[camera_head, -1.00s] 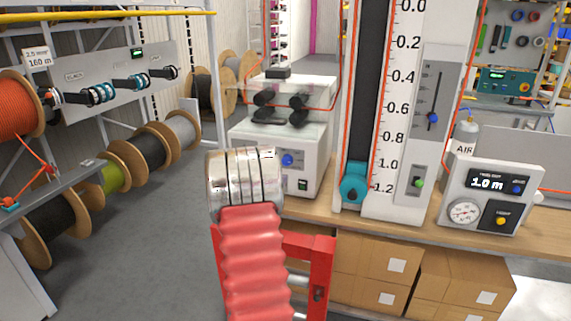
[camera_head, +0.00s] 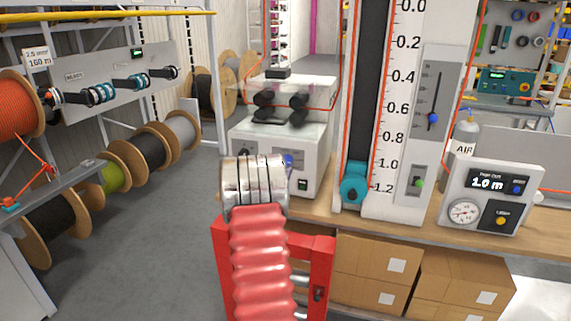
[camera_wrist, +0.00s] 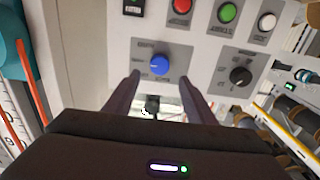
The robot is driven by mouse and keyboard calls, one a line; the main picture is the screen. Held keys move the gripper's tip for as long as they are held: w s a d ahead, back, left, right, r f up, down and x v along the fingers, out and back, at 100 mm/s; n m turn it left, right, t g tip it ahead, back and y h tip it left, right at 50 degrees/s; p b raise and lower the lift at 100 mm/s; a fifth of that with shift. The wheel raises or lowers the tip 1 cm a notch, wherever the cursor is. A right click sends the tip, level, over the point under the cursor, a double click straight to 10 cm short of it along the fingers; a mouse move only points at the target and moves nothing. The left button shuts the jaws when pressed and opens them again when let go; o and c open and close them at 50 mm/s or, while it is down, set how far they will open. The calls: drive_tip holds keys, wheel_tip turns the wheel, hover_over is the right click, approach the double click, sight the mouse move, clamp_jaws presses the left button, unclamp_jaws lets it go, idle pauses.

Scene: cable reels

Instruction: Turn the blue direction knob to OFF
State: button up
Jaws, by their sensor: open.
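The blue knob (camera_wrist: 160,64) is on a grey plate of a light panel in the wrist view, just beyond my open fingertips. My gripper (camera_wrist: 160,84) has one dark finger on each side below it, with an empty gap between them. I cannot tell whether the fingers touch the knob. The knob's pointer and the plate's lettering are too small to read. In the head view, a blue knob (camera_head: 289,160) on the white machine (camera_head: 310,160) is partly covered by my arm, and my gripper is hidden.
In the wrist view, a black knob (camera_wrist: 240,76) sits right of the blue one, with red (camera_wrist: 181,5), green (camera_wrist: 228,13) and white (camera_wrist: 267,21) buttons above. In the head view, a teal roller (camera_head: 353,190) and white display box (camera_head: 488,196) stand to the right.

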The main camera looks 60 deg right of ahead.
drive_tip(key=w+d, duration=0.1)
drive_tip(key=d, duration=0.6)
drive_tip(key=shift+d, duration=0.15)
drive_tip(key=shift+w, duration=0.1)
drive_tip(key=shift+c, duration=0.4)
drive_tip(key=c, duration=0.9)
drive_tip(key=shift+w+d+r, duration=0.1)
drive_tip(key=shift+w+d, duration=0.05)
drive_tip(key=shift+c, duration=0.3)
drive_tip(key=shift+a, duration=0.2)
